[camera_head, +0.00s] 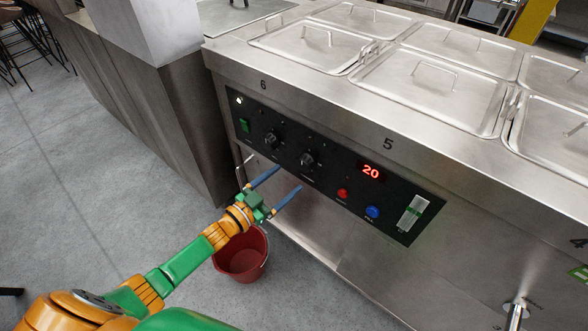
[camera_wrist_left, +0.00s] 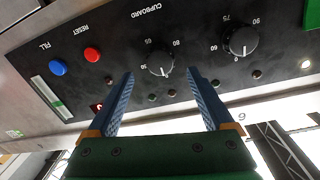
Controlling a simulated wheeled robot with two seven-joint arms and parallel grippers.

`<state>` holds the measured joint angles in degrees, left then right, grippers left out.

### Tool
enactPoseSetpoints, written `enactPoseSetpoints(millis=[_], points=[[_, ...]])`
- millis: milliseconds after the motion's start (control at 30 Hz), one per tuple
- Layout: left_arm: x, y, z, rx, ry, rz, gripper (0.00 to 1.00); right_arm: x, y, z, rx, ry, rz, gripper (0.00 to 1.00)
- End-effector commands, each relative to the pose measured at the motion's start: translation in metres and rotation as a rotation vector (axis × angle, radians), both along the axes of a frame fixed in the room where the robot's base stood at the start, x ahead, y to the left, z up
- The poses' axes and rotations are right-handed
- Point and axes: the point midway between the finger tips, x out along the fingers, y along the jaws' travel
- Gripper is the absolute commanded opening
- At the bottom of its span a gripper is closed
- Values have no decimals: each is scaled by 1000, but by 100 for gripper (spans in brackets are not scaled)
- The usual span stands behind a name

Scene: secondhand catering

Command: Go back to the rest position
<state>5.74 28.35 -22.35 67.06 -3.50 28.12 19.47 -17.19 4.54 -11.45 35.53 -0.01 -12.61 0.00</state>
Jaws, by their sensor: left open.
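My left gripper (camera_head: 283,187) is open and empty, its two blue fingers apart in front of the lower edge of the black control panel (camera_head: 322,165). In the left wrist view the fingers of my left gripper (camera_wrist_left: 161,95) point at the panel, with the cupboard knob (camera_wrist_left: 160,64) seen between them and a second knob (camera_wrist_left: 243,40) to the right. I cannot tell from these views whether the fingers touch the panel; a gap seems to show. My right gripper is not in view.
The steel counter (camera_head: 230,47) holds several lidded pans (camera_head: 431,88). The panel has a red button (camera_head: 342,193), a blue button (camera_head: 373,212) and a red display reading 20 (camera_head: 371,172). A red bucket (camera_head: 241,262) stands on the floor below my left gripper. Open floor lies left.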

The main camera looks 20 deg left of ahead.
Motion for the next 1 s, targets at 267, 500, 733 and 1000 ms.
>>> enactPoseSetpoints(millis=[267, 500, 733, 1000], points=[[-15, 7, 0, -1, -1, 1, 86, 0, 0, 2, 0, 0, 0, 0], [-14, 6, 0, -1, 0, 1, 86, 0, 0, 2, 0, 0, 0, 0], [-61, 31, -89, 72, 348, 185, 86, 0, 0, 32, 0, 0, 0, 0], [-290, 26, -231, 245, 1149, 345, 86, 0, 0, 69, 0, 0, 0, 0]])
